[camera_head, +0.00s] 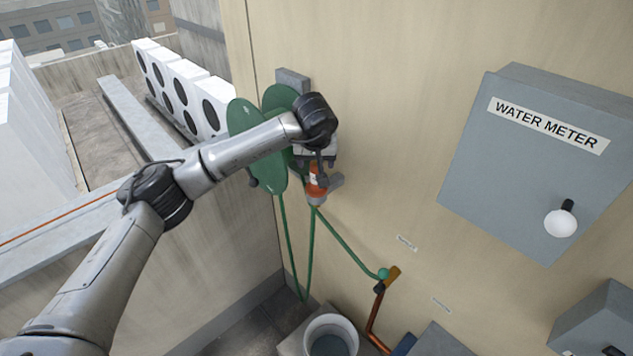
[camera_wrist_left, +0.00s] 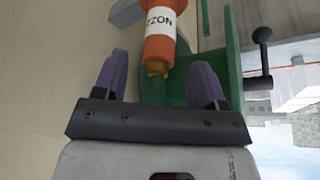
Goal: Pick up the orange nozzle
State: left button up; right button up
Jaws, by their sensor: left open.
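The orange nozzle (camera_head: 316,187) is at the wall beside the green hose reel, partly hidden behind my left gripper in the head view. The left wrist view shows its orange body (camera_wrist_left: 161,40) with a white label ending in "ZZON" and a brownish tip pointing toward the gripper. My left gripper (camera_head: 317,166) is open at the nozzle. In the left wrist view its purple fingers (camera_wrist_left: 158,75) stand on either side of the nozzle's tip, with visible gaps on both sides. My right gripper is in neither view.
The green hose reel (camera_head: 243,118) is just left of the gripper. A green hose (camera_head: 343,242) runs to a tap on a copper pipe (camera_head: 376,310). A pale bucket (camera_head: 311,331) stands below. A grey water meter box (camera_head: 530,165) is on the wall at the right.

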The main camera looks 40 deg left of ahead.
aim_at(316, 170)
pick_arm(q)
jog(key=p+x, duration=0.1)
jog(key=x, duration=0.3)
jog(key=shift+p, duration=0.3)
jog(key=shift+x, duration=0.75)
jog(key=c, duration=1.1)
jog(key=shift+r, duration=0.1)
